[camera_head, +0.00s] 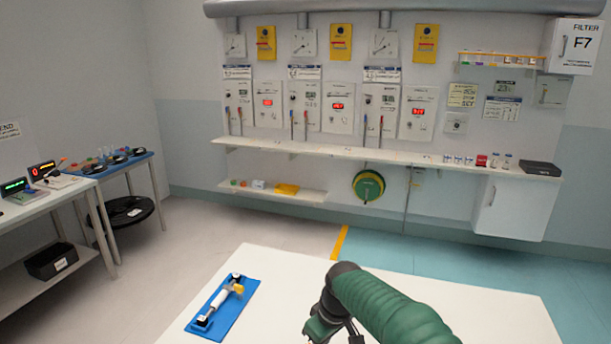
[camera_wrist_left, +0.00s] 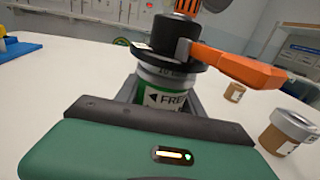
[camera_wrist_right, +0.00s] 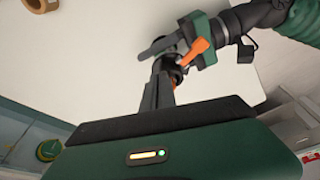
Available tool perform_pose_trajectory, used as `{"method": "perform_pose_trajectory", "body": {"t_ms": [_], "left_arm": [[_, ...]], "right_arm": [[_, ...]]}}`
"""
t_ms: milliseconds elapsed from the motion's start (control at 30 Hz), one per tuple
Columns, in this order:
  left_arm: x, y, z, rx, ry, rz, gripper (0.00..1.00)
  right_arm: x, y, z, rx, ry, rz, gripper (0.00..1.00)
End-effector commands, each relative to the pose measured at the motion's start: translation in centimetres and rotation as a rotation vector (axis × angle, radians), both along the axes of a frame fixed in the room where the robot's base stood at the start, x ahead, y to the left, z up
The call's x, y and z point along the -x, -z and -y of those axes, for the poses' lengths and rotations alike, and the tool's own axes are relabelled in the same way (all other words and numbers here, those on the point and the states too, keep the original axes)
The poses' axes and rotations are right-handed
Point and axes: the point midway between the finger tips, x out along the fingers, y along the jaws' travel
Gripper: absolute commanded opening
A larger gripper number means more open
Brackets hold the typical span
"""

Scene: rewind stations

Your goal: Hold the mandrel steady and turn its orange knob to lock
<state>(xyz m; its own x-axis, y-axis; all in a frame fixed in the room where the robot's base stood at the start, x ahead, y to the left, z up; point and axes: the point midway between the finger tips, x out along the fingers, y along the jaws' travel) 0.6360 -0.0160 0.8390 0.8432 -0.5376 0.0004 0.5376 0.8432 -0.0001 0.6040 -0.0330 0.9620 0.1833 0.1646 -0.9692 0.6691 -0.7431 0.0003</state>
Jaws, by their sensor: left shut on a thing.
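My left gripper (camera_wrist_left: 165,98) is shut on an upright cylinder (camera_wrist_left: 162,80), the likely mandrel, with a green and white label reading "FREE" and a black collar and hub. An orange lever (camera_wrist_left: 240,68) sticks out rightward from the hub, and a ribbed orange part (camera_wrist_left: 186,7) shows at the top edge. The right wrist view shows the orange lever (camera_wrist_right: 197,48) beside my other, green gripper. My right gripper (camera_wrist_right: 160,88) has its dark fingers close to the hub; I cannot tell whether they touch it or how far apart they are.
A white table (camera_head: 460,310) holds a blue stand (camera_head: 236,312) with a white rod and yellow knob. A green arm of mine covers the table's front right. The table's back right is clear.

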Motion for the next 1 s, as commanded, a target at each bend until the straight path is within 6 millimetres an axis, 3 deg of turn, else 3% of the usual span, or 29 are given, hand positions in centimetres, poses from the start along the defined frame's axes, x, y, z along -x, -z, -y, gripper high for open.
{"method": "perform_pose_trajectory", "body": {"t_ms": [233,600,900,1000], "left_arm": [[0.2,0.1,0.3,0.000,0.007,-0.002,0.00],[0.1,0.1,0.1,0.001,0.002,-0.003,0.00],[0.0,0.1,0.0,0.001,0.000,-0.003,0.00],[0.0,0.1,0.0,0.001,0.000,-0.003,0.00]], "right_arm": [[0.2,-0.7,0.4,-0.002,0.000,0.006,0.00],[0.2,-5.6,0.5,-0.001,0.000,0.003,0.00],[0.3,-6.0,0.5,-0.001,0.000,-0.001,0.00],[0.7,-6.4,-0.3,0.000,-0.003,-0.002,0.00]]}}
